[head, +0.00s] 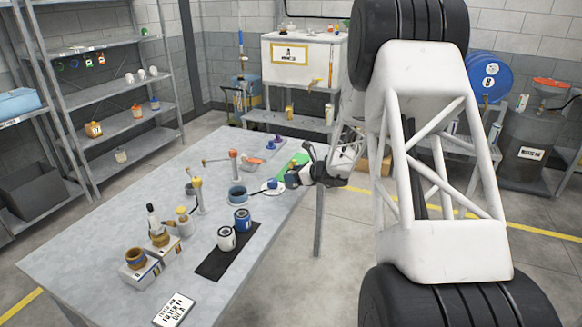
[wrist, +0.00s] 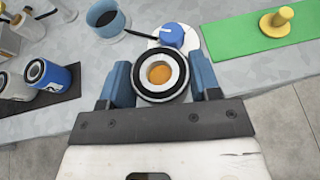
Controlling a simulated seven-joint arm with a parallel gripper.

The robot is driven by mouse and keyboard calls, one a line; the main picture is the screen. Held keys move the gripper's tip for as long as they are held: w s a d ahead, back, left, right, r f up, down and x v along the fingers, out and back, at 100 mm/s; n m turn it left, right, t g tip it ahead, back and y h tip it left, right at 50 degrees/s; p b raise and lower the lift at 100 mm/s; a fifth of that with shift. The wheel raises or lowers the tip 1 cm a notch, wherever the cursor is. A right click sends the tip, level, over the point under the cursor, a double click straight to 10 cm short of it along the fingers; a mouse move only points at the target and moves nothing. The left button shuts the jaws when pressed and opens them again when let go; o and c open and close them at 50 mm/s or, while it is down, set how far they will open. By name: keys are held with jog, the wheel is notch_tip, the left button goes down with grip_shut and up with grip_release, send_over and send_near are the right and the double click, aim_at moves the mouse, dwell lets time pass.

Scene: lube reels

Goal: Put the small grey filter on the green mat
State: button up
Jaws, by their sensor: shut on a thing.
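My gripper (wrist: 162,82) is shut on a small round filter (wrist: 160,91), which I take for the small grey filter. In the wrist view I see its end: a black ring, a pale ring and an orange centre. Its sides are mostly hidden between the blue fingers. In the head view my gripper (head: 298,177) is over the table's right edge, and the filter cannot be made out. The green mat (wrist: 225,42) lies to the right in the wrist view, apart from the filter. In the head view the mat (head: 296,160) is partly hidden behind my gripper.
A yellow flanged piece (wrist: 276,22) stands on the green mat. A white disc with a blue knob (wrist: 171,33) lies just beyond the filter. A blue cup (wrist: 106,18) is to its left. A black mat (head: 213,264) holds a white can (head: 227,239) and a blue can (head: 242,221).

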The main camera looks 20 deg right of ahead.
jog(key=w+d, duration=0.1)
jog(key=w, duration=0.4)
jog(key=w+d+f, duration=0.1)
jog(key=w, duration=0.4)
jog(key=w+d, duration=0.1)
jog(key=w, duration=0.4)
jog(key=shift+w+d+f, duration=0.1)
jog(key=shift+d+f, duration=0.1)
jog(key=shift+f, duration=1.75)
jog(key=shift+f, duration=0.1)
jog(key=o, duration=1.1)
jog(key=shift+c, duration=0.2)
jog(key=shift+s+d+r, duration=0.3)
jog(key=shift+s, duration=0.05)
jog(key=v, duration=1.1)
